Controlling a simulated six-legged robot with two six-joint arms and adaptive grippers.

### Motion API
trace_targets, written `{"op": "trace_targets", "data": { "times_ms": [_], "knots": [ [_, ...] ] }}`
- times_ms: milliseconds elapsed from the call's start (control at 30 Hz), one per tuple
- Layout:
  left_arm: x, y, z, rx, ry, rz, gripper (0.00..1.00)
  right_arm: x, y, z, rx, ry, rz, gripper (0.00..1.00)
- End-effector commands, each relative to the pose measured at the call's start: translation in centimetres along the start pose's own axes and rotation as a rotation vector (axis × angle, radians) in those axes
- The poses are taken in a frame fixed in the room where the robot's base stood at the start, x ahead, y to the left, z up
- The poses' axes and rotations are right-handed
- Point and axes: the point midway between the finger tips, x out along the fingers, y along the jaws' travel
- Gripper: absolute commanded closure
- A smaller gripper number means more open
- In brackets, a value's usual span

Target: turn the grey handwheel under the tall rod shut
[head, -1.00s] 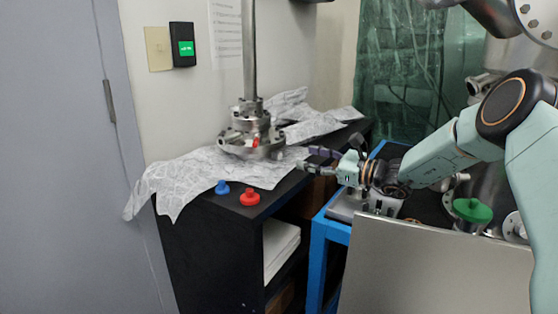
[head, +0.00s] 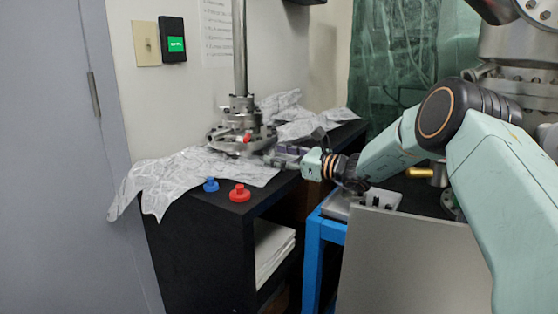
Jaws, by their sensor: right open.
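The tall rod (head: 240,50) rises from a steel flanged assembly (head: 238,118) on crumpled foil on a black shelf unit. A small red part (head: 247,138) shows on the assembly's front. The grey handwheel is too small and too close to my fingers to make out clearly at the assembly's lower right. My right gripper (head: 276,157) points left at that spot, its fingers open. Whether they touch the handwheel cannot be told. My left gripper is not in view.
A blue knob (head: 211,184) and a red knob (head: 240,192) sit on the black shelf top (head: 220,207) in front of the assembly. A blue frame (head: 313,260) and a grey panel (head: 410,265) stand at right, below my arm. A grey door (head: 50,150) is at left.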

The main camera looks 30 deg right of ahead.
Motion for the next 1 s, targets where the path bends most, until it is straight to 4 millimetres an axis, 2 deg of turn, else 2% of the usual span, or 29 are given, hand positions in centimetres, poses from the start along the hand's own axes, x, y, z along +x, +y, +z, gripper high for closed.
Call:
{"op": "trace_targets", "data": {
  "times_ms": [300,900,1000],
  "knots": [
    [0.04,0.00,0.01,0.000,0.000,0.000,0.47,0.34,-0.08,0.07,-0.001,-0.001,0.001,0.48],
    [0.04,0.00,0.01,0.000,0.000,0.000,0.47,0.32,-0.05,0.02,-0.001,0.000,0.002,0.99],
    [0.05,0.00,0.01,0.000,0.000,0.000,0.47,0.33,-0.05,0.01,0.001,0.000,0.002,1.00]
  ]
}}
